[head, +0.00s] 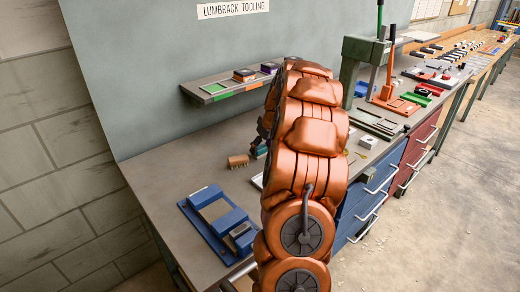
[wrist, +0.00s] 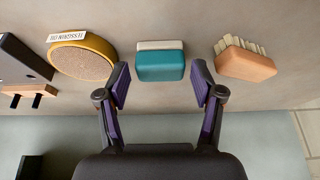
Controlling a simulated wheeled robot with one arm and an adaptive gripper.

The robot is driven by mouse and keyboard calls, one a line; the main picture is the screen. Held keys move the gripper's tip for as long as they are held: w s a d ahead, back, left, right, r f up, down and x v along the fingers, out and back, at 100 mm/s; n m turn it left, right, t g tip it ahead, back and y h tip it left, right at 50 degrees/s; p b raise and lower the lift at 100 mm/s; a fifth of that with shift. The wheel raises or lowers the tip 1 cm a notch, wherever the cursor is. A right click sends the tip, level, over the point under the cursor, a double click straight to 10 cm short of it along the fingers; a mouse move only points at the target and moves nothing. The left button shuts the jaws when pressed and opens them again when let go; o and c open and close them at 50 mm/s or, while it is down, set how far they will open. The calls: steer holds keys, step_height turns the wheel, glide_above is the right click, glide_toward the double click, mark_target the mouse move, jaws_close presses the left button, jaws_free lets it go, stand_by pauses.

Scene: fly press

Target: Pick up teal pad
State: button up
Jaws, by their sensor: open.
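The teal pad (wrist: 160,66) is a small rounded block with a cream layer along its far side. In the wrist view it lies just beyond and between the fingertips of my gripper (wrist: 160,76), which is open and empty. The two purple-lined fingers stand to its left and right, with a gap on each side. In the head view a bit of the teal pad (head: 260,151) shows on the bench, beside my orange arm. My arm hides my gripper in that view.
A wooden brush (wrist: 245,62) with pale bristles lies right of the pad; a round yellow tin (wrist: 82,60) with a label lies left. In the head view, a blue fixture (head: 215,222) sits at the near bench end. A shelf (head: 215,91) overhangs the back; a green press (head: 358,62) stands farther right.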

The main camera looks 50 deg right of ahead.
mark_target(261, 148)
steer(key=shift+x, duration=1.15)
steer(key=c, duration=0.9)
step_height(261, 148, up, 10)
steer(key=shift+r+b, duration=0.1)
steer(key=shift+b, duration=1.05)
